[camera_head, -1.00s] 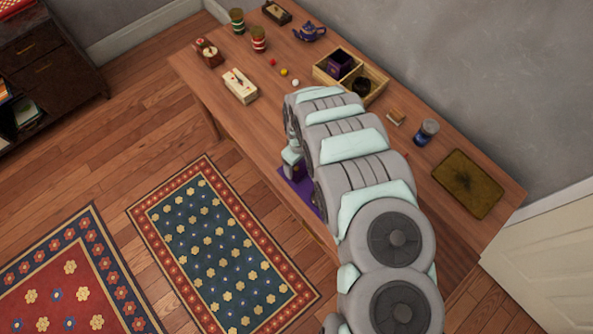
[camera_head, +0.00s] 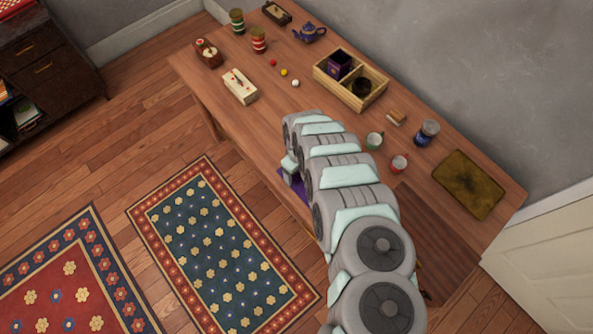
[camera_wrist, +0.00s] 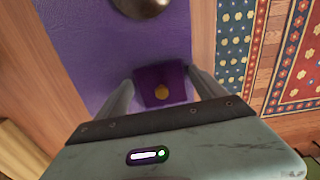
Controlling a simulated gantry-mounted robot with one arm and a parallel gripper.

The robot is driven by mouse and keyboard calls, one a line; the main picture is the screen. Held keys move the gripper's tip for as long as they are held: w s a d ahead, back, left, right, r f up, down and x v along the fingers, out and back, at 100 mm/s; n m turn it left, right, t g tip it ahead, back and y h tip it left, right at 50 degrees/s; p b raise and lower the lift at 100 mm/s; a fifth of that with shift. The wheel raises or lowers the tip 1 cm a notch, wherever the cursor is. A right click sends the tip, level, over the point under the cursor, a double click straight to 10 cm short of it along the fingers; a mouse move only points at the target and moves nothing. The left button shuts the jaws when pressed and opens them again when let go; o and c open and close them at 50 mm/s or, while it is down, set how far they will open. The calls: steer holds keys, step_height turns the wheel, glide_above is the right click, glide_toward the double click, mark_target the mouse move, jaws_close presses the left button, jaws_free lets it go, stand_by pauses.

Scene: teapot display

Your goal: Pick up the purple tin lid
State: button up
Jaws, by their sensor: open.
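In the wrist view, the purple tin lid (camera_wrist: 150,76) is a small dark purple square with a round gold knob (camera_wrist: 161,91). It lies on a purple mat (camera_wrist: 85,35). My gripper (camera_wrist: 160,79) is open, with one finger on each side of the lid; I cannot tell whether either finger touches it. In the head view, my arm hides the lid and most of the mat (camera_head: 290,184). A dark purple tin (camera_head: 339,63) stands in the left compartment of a wooden tray (camera_head: 371,103).
A rounded metallic object (camera_wrist: 141,6) stands on the mat. A white box (camera_head: 240,87) is at left. A teapot (camera_head: 310,32) stands at the back.

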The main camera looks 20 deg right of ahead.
steer(key=c, duration=1.2)
steer(key=shift+c, duration=0.2)
